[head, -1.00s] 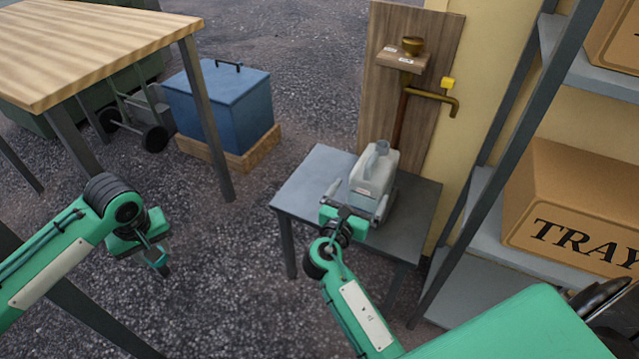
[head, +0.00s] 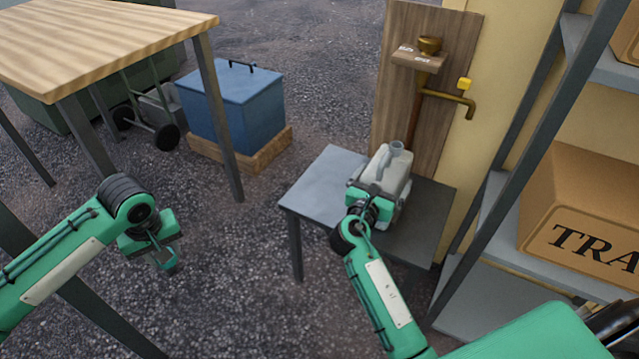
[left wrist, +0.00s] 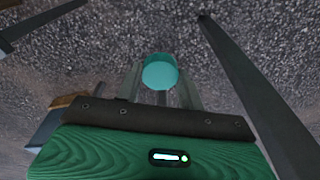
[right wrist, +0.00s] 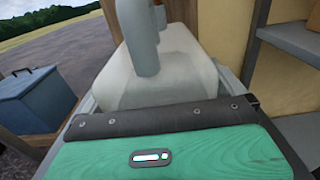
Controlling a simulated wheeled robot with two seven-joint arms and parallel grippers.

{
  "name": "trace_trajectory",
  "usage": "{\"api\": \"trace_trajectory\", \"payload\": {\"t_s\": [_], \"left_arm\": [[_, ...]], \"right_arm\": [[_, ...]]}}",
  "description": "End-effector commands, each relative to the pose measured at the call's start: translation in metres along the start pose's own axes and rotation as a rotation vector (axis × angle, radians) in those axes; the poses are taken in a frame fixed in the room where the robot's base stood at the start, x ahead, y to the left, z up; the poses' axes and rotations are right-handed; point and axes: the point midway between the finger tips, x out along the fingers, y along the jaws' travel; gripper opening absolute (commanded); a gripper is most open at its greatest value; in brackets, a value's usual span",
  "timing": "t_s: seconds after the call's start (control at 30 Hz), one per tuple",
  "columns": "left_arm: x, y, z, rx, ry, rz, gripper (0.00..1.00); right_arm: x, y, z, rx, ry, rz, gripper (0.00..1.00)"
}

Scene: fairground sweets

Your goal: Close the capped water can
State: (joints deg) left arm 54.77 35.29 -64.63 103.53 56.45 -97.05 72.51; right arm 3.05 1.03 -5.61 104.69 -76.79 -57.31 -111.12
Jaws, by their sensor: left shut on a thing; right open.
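The water can (head: 391,166), pale and translucent with a handle and a bare neck, stands upright on a small grey table (head: 325,177). It also fills the middle of the right wrist view (right wrist: 160,78). My right gripper (head: 378,190) is open at the near end of the can, a finger at either side; I cannot tell whether they touch it. My left gripper (head: 163,252) is off to the left over the gravel, shut on a round teal cap (left wrist: 160,72). The cap is well apart from the can.
Behind the can, a wooden board carries a brass tap (head: 449,98) and a small ledge (head: 418,59). A shelf with a cardboard box (head: 585,215) stands at right. A wooden-topped table (head: 100,45) and a blue box (head: 232,110) are at left.

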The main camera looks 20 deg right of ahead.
Motion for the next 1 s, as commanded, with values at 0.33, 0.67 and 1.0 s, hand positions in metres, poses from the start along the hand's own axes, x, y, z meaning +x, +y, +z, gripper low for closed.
{"api": "trace_trajectory", "payload": {"t_s": [0.33,0.67,1.0], "left_arm": [[-0.0006,0.0,-0.0001,0.0,0.0,0.0,0.14],[-0.0006,0.0001,-0.0001,0.0,0.0,0.0,0.14],[-0.002,0.0001,-0.0003,0.0,0.0,0.0,0.14]], "right_arm": [[-0.0002,0.0,0.0006,0.0,0.0,0.0,0.9],[-0.0003,0.0001,0.0006,0.0,0.0,0.0,0.25],[0.0001,0.0004,0.0059,0.003,-0.006,0.0,0.11]]}}
